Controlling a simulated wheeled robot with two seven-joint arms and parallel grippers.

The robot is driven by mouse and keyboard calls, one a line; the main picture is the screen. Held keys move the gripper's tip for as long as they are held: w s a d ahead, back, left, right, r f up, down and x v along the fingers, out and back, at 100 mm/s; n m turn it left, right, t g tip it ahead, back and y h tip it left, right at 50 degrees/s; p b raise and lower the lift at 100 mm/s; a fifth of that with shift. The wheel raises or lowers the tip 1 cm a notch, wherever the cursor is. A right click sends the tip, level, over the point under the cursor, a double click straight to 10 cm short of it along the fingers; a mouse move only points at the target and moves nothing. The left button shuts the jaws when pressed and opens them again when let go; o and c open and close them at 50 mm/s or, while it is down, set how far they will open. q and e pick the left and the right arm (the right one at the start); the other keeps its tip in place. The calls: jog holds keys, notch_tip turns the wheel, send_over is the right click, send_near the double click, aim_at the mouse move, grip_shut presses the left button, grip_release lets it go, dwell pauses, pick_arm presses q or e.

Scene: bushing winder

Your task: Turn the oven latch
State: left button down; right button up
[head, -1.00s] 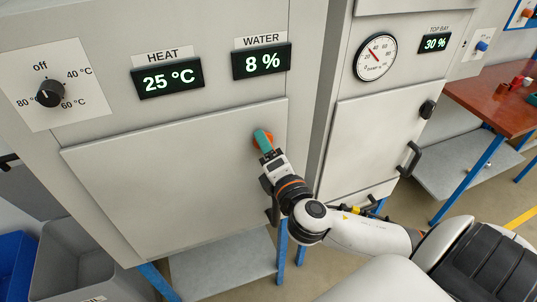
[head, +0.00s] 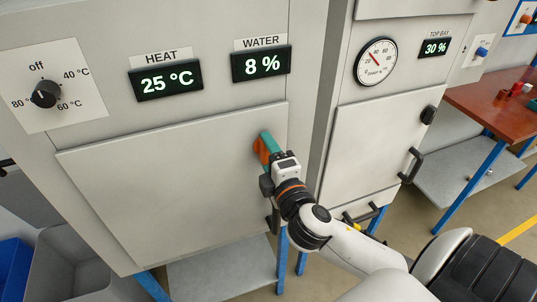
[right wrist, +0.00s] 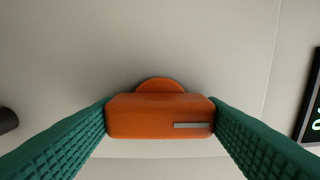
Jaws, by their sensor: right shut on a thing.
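The orange oven latch (head: 261,150) is on the right side of the left oven's door (head: 160,185). My right gripper (head: 267,146), with green fingers, is shut on it. In the right wrist view the latch handle (right wrist: 160,116) is an orange block with a grey mark, in front of a round orange base, and a finger touches each end. In the head view the fingers hide part of the latch. The door looks closed. My left gripper is not in view.
A black heat knob (head: 46,94) and displays reading 25 °C and 8 % sit above the door. A second oven with a dial gauge (head: 376,62) and black handle (head: 411,166) stands to the right. A red-brown table (head: 490,105) is farther right.

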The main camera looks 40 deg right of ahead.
jog(key=o, duration=1)
jog(key=shift+s, duration=0.1)
jog(key=p+v, duration=0.4)
jog(key=v, duration=0.8)
jog(key=shift+p, duration=0.3)
jog(key=shift+d+f, duration=0.1)
